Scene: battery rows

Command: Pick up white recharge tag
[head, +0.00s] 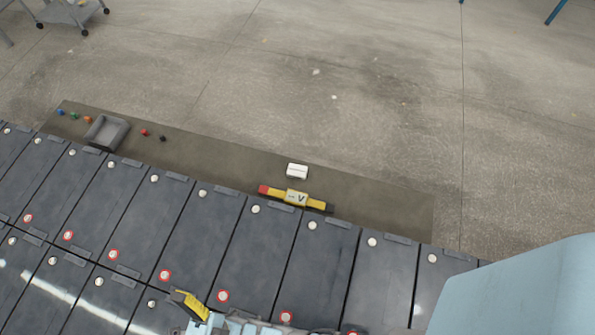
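A small white block (297,171), which looks like the white recharge tag, lies on the dark mat (385,200) beyond the battery row, right of the picture's middle. It stands apart from the yellow meter-like tool in front of it. No gripper fingers can be made out in the head view. Only light blue parts of my own body show at the bottom and lower right, so nothing of mine is seen near the white block.
The yellow tool (296,198) with red and black ends lies along the battery edge. Dark battery blocks (258,250) fill the foreground. A grey bin (107,132) and several small coloured pieces sit at left. A yellow-black piece (190,304) shows at bottom. Open floor lies beyond.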

